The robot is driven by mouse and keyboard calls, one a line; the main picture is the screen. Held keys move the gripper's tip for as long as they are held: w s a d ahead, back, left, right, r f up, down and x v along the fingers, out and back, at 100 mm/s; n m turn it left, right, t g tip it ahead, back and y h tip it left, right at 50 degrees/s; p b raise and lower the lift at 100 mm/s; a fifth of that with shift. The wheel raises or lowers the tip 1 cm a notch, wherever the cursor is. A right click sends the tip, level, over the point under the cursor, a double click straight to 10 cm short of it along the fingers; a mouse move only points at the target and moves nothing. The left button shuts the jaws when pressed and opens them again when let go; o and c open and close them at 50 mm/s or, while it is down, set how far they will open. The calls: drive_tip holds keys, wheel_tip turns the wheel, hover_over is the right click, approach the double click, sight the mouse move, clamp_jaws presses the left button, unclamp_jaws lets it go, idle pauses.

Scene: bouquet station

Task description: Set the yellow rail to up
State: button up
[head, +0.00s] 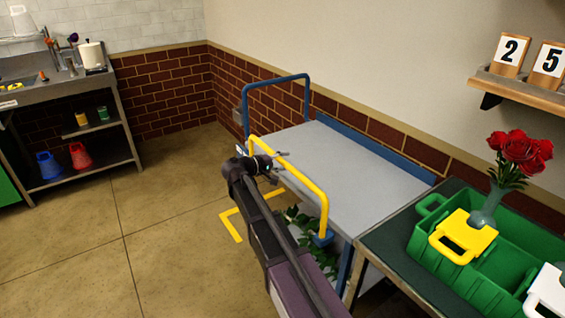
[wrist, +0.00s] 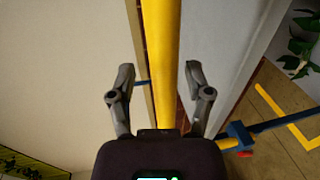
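The yellow rail (head: 305,180) is a U-shaped bar along the near long side of a grey-topped cart (head: 350,165). Its near leg ends at a blue bracket (head: 323,238). The bar shows above the deck's edge, but I cannot tell whether it is fully upright. My gripper (head: 272,160) is at the rail's far part. In the wrist view the rail (wrist: 161,60) passes between the two open fingers of my gripper (wrist: 160,85), with a gap on each side. A blue joint with a red part (wrist: 240,138) shows at lower right.
A blue rail (head: 275,82) stands at the cart's far end, by the brick wall. Green leaves (head: 325,258) show below the deck. Floor at left is clear.

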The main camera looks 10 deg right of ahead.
drive_tip(key=shift+f, duration=0.15)
wheel_tip(320, 180, down, 14)
drive_tip(key=r+b, duration=0.1)
drive_tip(key=b, duration=1.3)
drive_tip(key=p+v, duration=0.4)
drive_tip(key=v, duration=1)
drive_tip(key=s+d+r+m+g+y+p, duration=0.2)
drive_tip(key=s+d+r+g+y+p, duration=0.65)
drive_tip(key=p, duration=1.25)
drive_tip(key=s+d+r+m+t+y+p, duration=0.1)
drive_tip(key=s+d+r+y+p, duration=0.1)
drive_tip(key=s+r+p, duration=0.4)
drive_tip(key=s+d+r+m+t+y+p, duration=0.1)
drive_tip(key=s+d+r+y+p, duration=0.1)
drive_tip(key=s+r+p, duration=0.5)
wheel_tip(320, 180, up, 5)
drive_tip(key=y+p, duration=0.1)
drive_tip(key=p, duration=0.5)
drive_tip(key=shift+s, duration=0.15)
